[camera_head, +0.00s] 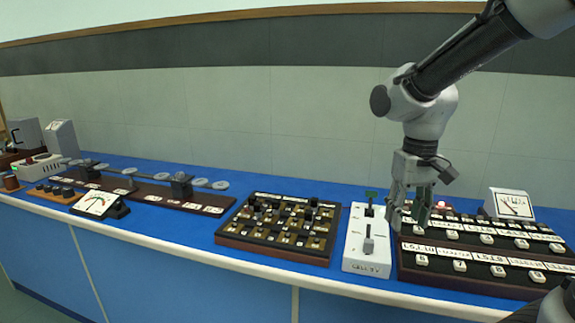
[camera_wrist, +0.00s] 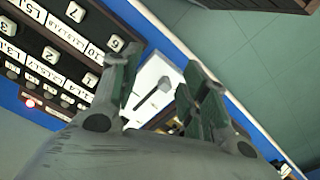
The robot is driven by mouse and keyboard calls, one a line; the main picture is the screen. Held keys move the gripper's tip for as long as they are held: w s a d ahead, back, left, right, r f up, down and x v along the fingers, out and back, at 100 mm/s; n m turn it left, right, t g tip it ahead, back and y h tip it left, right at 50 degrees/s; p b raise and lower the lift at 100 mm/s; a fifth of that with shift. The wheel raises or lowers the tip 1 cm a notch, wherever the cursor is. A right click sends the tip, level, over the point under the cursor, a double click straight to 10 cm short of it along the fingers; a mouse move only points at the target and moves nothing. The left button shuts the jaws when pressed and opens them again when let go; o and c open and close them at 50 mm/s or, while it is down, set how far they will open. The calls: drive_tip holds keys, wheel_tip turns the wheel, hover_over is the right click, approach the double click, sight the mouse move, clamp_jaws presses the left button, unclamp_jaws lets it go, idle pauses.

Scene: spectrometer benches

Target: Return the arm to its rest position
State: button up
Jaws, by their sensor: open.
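My gripper (camera_head: 411,217) hangs from my arm at the right, fingers pointing down above the bench. It is above the gap between a white switch box (camera_head: 366,262) and a dark labelled button panel (camera_head: 440,282). In the wrist view, my gripper (camera_wrist: 160,95) shows its two fingers apart with nothing held between them. The white switch box (camera_wrist: 150,75), with its grey lever, shows below and between the fingers. The dark button panel (camera_wrist: 42,40) shows at the left of that view.
A wooden board with several small blocks (camera_head: 280,228) lies left of the switch box. Farther left are a meter (camera_head: 98,205) and a long rail (camera_head: 150,193). A white-faced meter (camera_head: 513,204) stands behind the button panel. The blue bench (camera_head: 190,234) has a pale front edge.

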drive_tip(key=s+d+r+m+t, duration=0.1)
drive_tip(key=s+d+r+t, duration=0.3)
drive_tip(key=s+d, duration=0.6)
wheel_tip(320, 180, up, 2)
drive_tip(key=shift+s, duration=1.05)
drive_tip(key=shift+c, duration=0.2)
